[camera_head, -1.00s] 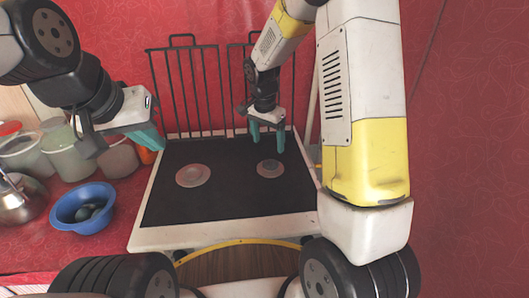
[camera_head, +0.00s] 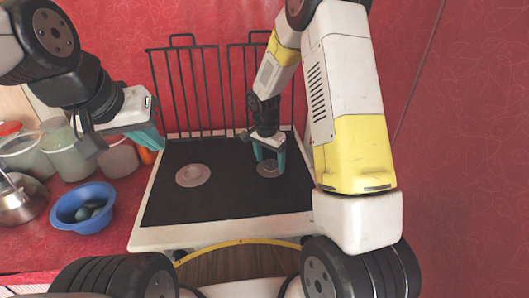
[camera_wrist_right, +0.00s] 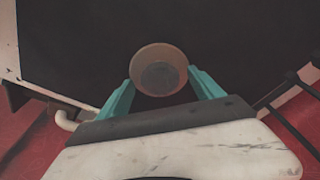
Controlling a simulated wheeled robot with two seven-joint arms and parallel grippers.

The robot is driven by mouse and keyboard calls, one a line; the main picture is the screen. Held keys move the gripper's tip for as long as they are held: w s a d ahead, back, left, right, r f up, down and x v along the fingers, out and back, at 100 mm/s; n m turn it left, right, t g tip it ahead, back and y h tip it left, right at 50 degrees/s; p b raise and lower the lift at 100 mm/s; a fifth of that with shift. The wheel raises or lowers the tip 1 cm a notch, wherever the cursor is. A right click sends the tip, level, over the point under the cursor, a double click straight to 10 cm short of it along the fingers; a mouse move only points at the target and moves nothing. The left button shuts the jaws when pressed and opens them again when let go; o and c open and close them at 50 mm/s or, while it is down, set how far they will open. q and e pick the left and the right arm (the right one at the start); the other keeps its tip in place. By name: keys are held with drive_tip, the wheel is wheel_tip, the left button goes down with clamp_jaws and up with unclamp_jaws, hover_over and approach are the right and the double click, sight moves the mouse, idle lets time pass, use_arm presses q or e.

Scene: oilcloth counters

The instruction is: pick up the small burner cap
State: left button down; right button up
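The small burner cap (camera_wrist_right: 161,77) is a dark grey disc on a wider tan round burner base (camera_wrist_right: 150,53), at the right of the black cooktop (camera_head: 225,195). In the head view the cap (camera_head: 268,168) is partly hidden by my right gripper (camera_head: 269,158). That gripper is open, pointing down, with its teal fingers on either side of the burner. In the right wrist view its fingers (camera_wrist_right: 161,84) stand apart, flanking the burner's near part; I cannot tell whether they touch it. My left gripper (camera_head: 122,143) is open and empty, left of the cooktop.
A larger burner (camera_head: 193,175) sits at the cooktop's left. Black pan grates (camera_head: 190,90) stand upright behind it against the red wall. A blue bowl (camera_head: 82,208), a metal kettle (camera_head: 20,198) and jars (camera_head: 68,153) are on the left counter. The cooktop's front is clear.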

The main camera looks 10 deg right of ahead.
drive_tip(key=c, duration=1.3)
drive_tip(key=shift+r, duration=0.1)
